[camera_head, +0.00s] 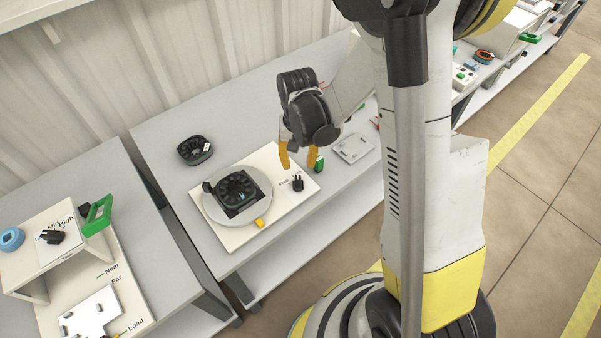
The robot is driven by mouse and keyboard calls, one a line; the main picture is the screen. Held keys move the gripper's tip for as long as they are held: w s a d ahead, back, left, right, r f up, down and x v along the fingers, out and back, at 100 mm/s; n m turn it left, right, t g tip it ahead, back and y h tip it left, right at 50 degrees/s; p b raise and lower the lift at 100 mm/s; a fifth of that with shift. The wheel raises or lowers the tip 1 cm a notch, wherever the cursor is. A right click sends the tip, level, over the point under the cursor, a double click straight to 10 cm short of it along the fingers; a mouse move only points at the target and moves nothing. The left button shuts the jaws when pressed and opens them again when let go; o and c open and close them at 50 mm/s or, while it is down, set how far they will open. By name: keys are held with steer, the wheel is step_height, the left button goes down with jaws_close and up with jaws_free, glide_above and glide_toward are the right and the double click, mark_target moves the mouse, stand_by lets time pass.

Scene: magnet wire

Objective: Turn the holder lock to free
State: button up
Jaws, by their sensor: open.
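A cream board (235,238) lies on the grey table and carries a round grey plate (214,213). A black finned holder (236,189) sits on the plate. A small black knob-like part (298,183), apparently the holder lock, stands near the board's right end. Small lettering beside it is too small to read, so I cannot tell its setting. My gripper (298,160) is open, its orange fingers pointing down just above and behind the black part, apparently not touching it. The gripper's dark body hides some of the table behind it.
A yellow block (260,223) sits at the plate's front edge. A green piece (319,164) is close right of the gripper. A light flat box (353,148) lies further right. A black round part (195,150) lies behind the board. A second table with a raised stand (40,225) is at left.

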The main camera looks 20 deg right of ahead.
mark_target(298, 181)
step_height(298, 181, down, 10)
steer(key=b, duration=0.4)
jaws_close()
